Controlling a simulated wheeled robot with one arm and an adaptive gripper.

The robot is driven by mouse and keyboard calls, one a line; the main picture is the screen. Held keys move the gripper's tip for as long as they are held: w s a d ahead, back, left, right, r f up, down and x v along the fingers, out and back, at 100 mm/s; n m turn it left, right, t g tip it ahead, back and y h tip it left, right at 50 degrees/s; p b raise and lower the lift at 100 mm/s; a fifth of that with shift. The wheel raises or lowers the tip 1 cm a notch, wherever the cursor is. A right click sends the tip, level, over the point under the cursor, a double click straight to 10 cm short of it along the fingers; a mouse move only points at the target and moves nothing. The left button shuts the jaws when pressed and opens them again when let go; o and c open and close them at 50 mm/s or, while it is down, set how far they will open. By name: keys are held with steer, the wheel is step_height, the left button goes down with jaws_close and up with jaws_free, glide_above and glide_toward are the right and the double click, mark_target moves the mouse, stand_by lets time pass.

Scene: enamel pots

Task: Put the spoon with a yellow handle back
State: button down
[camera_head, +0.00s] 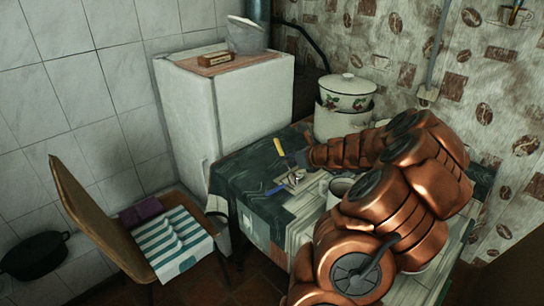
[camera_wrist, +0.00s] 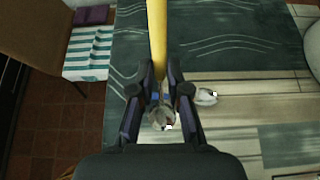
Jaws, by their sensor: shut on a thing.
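The spoon with a yellow handle shows its handle (camera_head: 280,147) at the middle of the head view, tilted above the dark green tablecloth (camera_head: 245,175). In the wrist view its yellow handle (camera_wrist: 157,42) runs from the top edge down between the fingers. My gripper (camera_head: 303,158) is shut on the spoon, and its two fingers (camera_wrist: 160,84) close on either side of it in the wrist view. A shiny metal part (camera_wrist: 161,118) shows just below the fingers. The exact contact is partly hidden by the fingers.
A blue-handled utensil (camera_head: 273,190) lies on the table, and a metal bowl-like end (camera_wrist: 206,97) lies right of my fingers. A white mug (camera_head: 340,186) stands close to my arm. Enamel pots (camera_head: 346,92) are stacked behind. A chair (camera_head: 95,215) stands left of the table.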

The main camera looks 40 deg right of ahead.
steer(key=d+x, duration=0.2)
steer(key=x, duration=0.8)
steer(key=shift+w+r+p, duration=0.3)
steer(key=shift+w+p, duration=0.1)
steer(key=shift+p, duration=0.05)
steer(key=shift+f, duration=0.15)
steer(key=c, duration=1.1)
jaws_free()
steer(key=shift+c, duration=0.2)
steer(key=v, duration=1.2)
